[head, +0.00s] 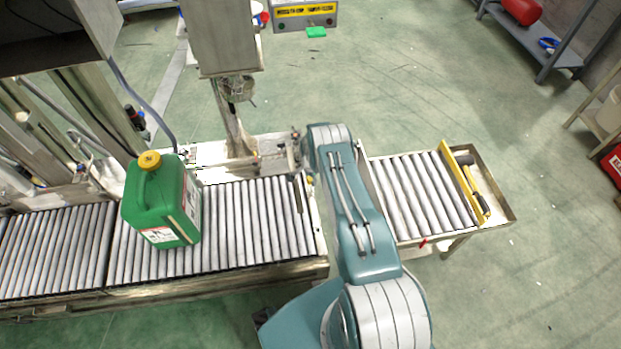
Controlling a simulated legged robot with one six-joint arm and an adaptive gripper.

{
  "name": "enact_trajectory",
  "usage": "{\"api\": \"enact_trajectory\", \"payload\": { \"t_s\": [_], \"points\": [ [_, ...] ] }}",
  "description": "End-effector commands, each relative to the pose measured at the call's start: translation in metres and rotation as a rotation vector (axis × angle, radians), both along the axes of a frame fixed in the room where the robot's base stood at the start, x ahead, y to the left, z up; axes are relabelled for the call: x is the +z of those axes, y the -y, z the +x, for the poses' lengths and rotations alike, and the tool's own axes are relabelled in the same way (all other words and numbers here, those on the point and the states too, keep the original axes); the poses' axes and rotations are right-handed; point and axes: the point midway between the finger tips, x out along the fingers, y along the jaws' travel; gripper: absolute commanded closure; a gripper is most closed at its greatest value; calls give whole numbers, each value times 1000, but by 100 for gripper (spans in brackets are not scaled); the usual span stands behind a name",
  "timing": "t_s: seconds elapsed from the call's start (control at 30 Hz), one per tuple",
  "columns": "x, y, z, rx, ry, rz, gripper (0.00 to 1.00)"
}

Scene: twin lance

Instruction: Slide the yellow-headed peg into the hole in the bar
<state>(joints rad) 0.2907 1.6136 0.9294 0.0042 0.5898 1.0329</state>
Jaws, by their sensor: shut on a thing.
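My arm reaches up over the gap between the two roller conveyors. My gripper (299,152) is small and partly hidden at the arm's far end, by the end of the left conveyor. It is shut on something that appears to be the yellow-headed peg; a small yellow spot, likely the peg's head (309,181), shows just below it. The peg's shaft is hidden. I cannot make out the bar's hole. A dark slim strip (298,195) lies at the left conveyor's end, and I cannot tell whether it belongs to the bar.
A green jerrycan (160,205) with a yellow cap stands on the left roller conveyor (250,220). A yellow rail (460,187) crosses the right conveyor (415,195), with a black-handled thing beside it. A grey machine column (222,40) stands behind.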

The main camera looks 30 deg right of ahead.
Motion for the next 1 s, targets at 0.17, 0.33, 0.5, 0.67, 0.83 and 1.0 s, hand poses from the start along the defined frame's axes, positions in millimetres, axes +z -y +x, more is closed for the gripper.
{"api": "enact_trajectory", "payload": {
  "t_s": [0.17, 0.33, 0.5, 0.67, 0.83, 1.0],
  "points": [
    [-4, 0, 0, 0, 0, 0, 100],
    [-8, 0, 0, 0, 0, 0, 100],
    [-11, 0, 0, 0, 0, 0, 100],
    [-15, 0, 0, 0, -1, 0, 100],
    [-15, 0, 0, 0, -1, 0, 17],
    [-15, 0, 0, 0, 0, 0, 17]
  ]
}}
